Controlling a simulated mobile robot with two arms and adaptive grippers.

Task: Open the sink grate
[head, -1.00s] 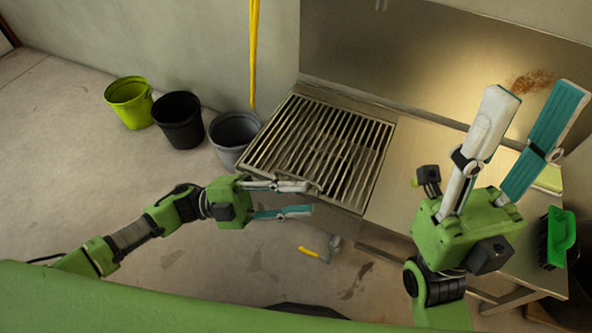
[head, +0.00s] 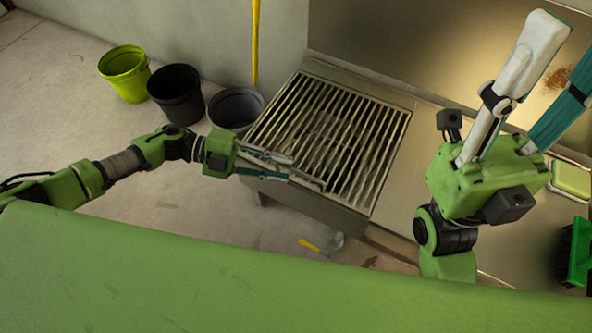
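The sink grate (head: 345,128) is a slatted metal rack lying flat, closed over the sink at the left end of a metal counter. A small bar-like handle (head: 308,182) shows at its front edge. My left gripper (head: 291,169) comes in from the left at the grate's front left edge. Its two fingers are apart, with a narrow gap, and their tips are close to the handle. I cannot tell whether they touch it. My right gripper (head: 568,38) is raised over the counter on the right, fingers wide apart and empty; one fingertip is cut off by the frame.
Green (head: 125,75), black (head: 176,95) and grey (head: 236,108) buckets stand left of the sink. A yellow pole (head: 255,45) is against the wall. A yellow-handled tool (head: 312,245) lies on the floor. A green brush (head: 579,250) and a sponge (head: 571,181) are at right.

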